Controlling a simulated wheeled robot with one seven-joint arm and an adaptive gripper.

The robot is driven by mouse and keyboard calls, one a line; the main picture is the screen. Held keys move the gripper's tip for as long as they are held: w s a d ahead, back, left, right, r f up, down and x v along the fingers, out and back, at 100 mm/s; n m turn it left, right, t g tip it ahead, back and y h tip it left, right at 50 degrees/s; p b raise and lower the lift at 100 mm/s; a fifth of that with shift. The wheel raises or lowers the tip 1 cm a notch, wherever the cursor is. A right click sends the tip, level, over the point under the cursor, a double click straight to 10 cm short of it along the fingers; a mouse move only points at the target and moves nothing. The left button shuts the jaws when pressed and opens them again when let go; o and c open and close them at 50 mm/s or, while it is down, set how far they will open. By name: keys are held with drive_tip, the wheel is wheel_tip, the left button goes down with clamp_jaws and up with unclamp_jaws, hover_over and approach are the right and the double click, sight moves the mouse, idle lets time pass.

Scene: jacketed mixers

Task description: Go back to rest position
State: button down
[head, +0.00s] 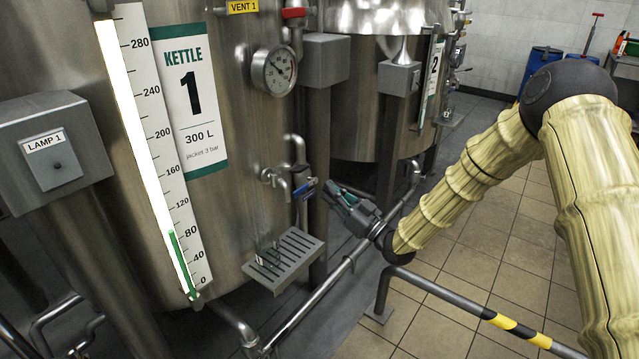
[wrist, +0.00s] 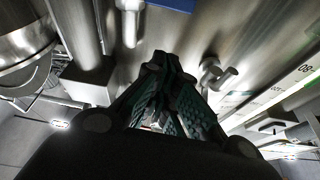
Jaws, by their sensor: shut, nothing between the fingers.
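My gripper (head: 341,194) is at the front of kettle 1 (head: 228,150), close to the blue-handled tap (head: 305,187) and to its right in the head view. In the wrist view my gripper's fingers (wrist: 170,62) come together and hold nothing. I cannot tell from the views whether the fingertips touch the tap. A blue part (wrist: 172,4) shows at the top edge of the wrist view. My arm reaches in from the right side of the head view.
A slotted drip tray (head: 284,262) juts out below the tap. Kettle 2 (head: 375,115) stands behind. Tiled floor (head: 485,240) lies open to the right.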

drive_tip(key=shift+s+d+f, duration=0.25)
drive_tip(key=shift+s+d, duration=0.1)
drive_tip(key=shift+d, duration=0.2)
drive_tip(key=s+d+f+m+g+h, duration=0.1)
drive_tip(key=s+d+f+m+h, duration=0.2)
drive_tip(key=s+f, duration=0.5)
drive_tip(key=s+d+f+m+g+h, duration=0.25)
drive_tip(key=s+f+h, duration=0.2)
drive_tip(key=f, duration=0.75)
drive_tip(key=s+d+f+m+h, duration=0.2)
drive_tip(key=s+d+f+h, duration=0.3)
drive_tip(key=f, duration=0.6)
drive_tip(key=s+d+f+m+g+h, duration=0.1)
drive_tip(key=s+d+f+g, duration=0.15)
drive_tip(key=s, duration=0.35)
drive_tip(key=s+d+f+g+h, duration=0.1)
drive_tip(key=s+d+f, duration=0.1)
drive_tip(key=s+f, duration=0.35)
drive_tip(key=s+d+m+g+h, duration=0.1)
drive_tip(key=s+d+g+h, duration=0.2)
drive_tip(key=s, duration=0.8)
drive_tip(key=s+d+m+g, duration=0.1)
drive_tip(key=s+d+g, duration=0.35)
drive_tip(key=s, duration=0.75)
wheel_tip(320, 180, up, 22)
drive_tip(key=w+t+p, duration=0.1)
drive_tip(key=t+p, duration=0.1)
drive_tip(key=p, duration=2)
drive_tip(key=shift+d, duration=0.4)
